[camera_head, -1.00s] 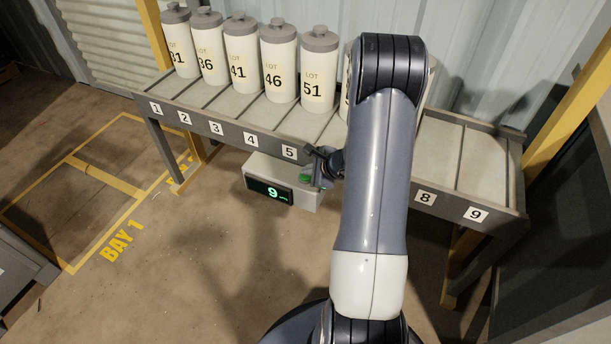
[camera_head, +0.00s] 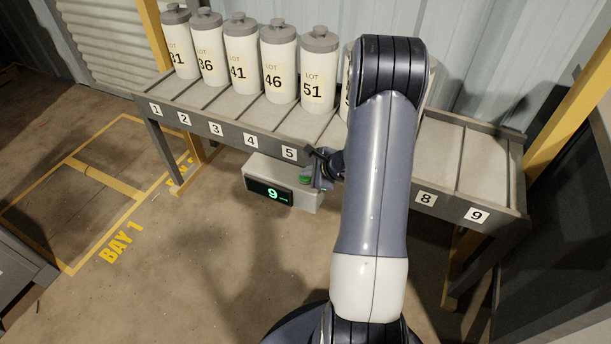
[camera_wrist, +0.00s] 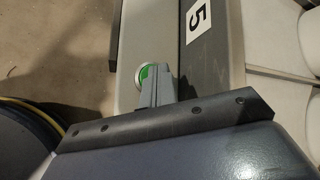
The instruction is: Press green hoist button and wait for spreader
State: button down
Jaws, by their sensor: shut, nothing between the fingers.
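The green button (camera_head: 305,180) sits on top of a light grey control box (camera_head: 306,201) with a dark display showing a green 9. My gripper (camera_head: 318,182) is right beside the button, shut and empty, partly hidden by my arm. In the wrist view the shut fingertips (camera_wrist: 151,76) overlap the edge of the green button (camera_wrist: 144,73), which has a pale ring. I cannot tell whether they touch it. I cannot make out a spreader in either view.
A grey rack (camera_head: 232,131) with numbered slots stands just behind the box. Several white lot canisters (camera_head: 279,66) fill its left slots; slots 8 and 9 look empty. Yellow posts (camera_head: 570,105) flank it. The floor at front left, marked BAY 1, is clear.

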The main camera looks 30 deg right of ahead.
aim_at(308, 178)
jog(key=shift+r, duration=0.7)
jog(key=shift+p, duration=0.3)
jog(key=shift+r+p, duration=1.7)
jog(key=shift+r, duration=0.85)
jog(key=shift+a, duration=0.1)
